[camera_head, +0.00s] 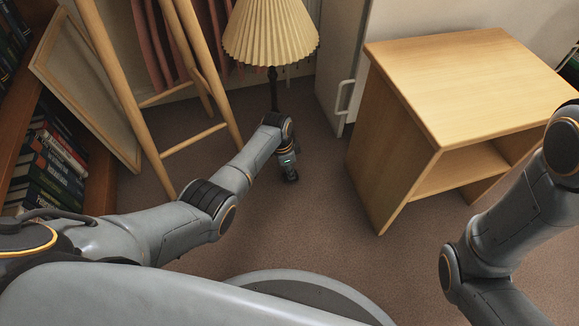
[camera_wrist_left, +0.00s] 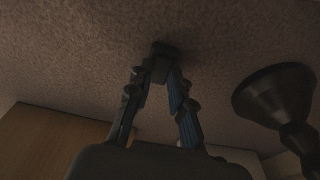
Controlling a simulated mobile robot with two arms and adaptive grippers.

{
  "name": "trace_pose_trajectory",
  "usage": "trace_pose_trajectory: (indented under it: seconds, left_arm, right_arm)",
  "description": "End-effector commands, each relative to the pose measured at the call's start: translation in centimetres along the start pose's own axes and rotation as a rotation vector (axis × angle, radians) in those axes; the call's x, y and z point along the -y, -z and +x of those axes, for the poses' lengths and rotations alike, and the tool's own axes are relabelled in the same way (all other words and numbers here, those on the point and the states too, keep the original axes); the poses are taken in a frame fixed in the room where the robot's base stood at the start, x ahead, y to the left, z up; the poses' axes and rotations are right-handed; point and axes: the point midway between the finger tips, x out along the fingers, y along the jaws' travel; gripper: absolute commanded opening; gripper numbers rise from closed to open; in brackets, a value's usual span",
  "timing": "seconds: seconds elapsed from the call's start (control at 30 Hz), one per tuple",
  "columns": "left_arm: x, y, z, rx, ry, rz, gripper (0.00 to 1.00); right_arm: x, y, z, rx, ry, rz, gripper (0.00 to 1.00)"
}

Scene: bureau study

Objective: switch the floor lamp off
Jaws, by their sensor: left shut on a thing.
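The floor lamp has a cream pleated shade (camera_head: 270,32) and a thin dark pole (camera_head: 274,88), at the top middle of the head view. I cannot tell whether it is lit. Its dark round base (camera_wrist_left: 275,97) shows at the right of the left wrist view, apart from my fingers. My left gripper (camera_head: 290,174) points down near the floor, in front of the lamp. In the left wrist view, its fingers close on a small dark block (camera_wrist_left: 162,50), which may be the lamp's switch; no cord shows. My right arm is at the right, its gripper out of view.
A wooden side table (camera_head: 470,85) with an open shelf stands to the right. A wooden ladder-like stand (camera_head: 195,140), a leaning frame (camera_head: 85,75) and a bookshelf (camera_head: 98,185) are to the left. Brown carpet (camera_head: 315,215) is clear around the gripper.

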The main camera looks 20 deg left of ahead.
Motion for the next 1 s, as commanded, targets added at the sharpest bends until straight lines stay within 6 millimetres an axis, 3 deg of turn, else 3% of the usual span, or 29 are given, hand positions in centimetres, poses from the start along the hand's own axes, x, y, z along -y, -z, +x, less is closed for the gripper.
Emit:
trace_pose_trajectory:
  seconds: [0.1, 0.13, 0.23, 0.67, 0.87, 1.0]
  left_arm:
    - [-0.1, 0.0, 0.1, 0.0, -0.001, 0.0, 0.0]
    - [-0.1, 0.0, 0.1, 0.0, -0.001, 0.0, 0.25]
    - [-0.1, 0.0, 0.1, 0.0, -0.001, 0.0, 0.43]
    - [0.1, 0.1, -0.6, -0.001, 0.002, 0.0, 0.43]
    - [0.1, 0.0, -3.2, -0.001, 0.004, 0.0, 0.43]
    - [0.1, 0.0, -6.1, -0.002, 0.003, 0.001, 0.43]
  right_arm:
    - [0.0, 0.0, -0.1, 0.001, 0.0, 0.0, 0.4]
    - [0.0, 0.0, -0.1, 0.001, 0.0, 0.0, 0.4]
    - [0.0, 0.0, -0.1, 0.001, 0.0, 0.0, 0.4]
    - [-0.1, -0.2, -0.1, 0.006, -0.004, 0.0, 0.4]
    - [0.0, -0.1, -0.1, 0.003, -0.002, 0.0, 0.4]
    - [0.0, -0.1, -0.1, 0.003, -0.002, 0.0, 0.4]
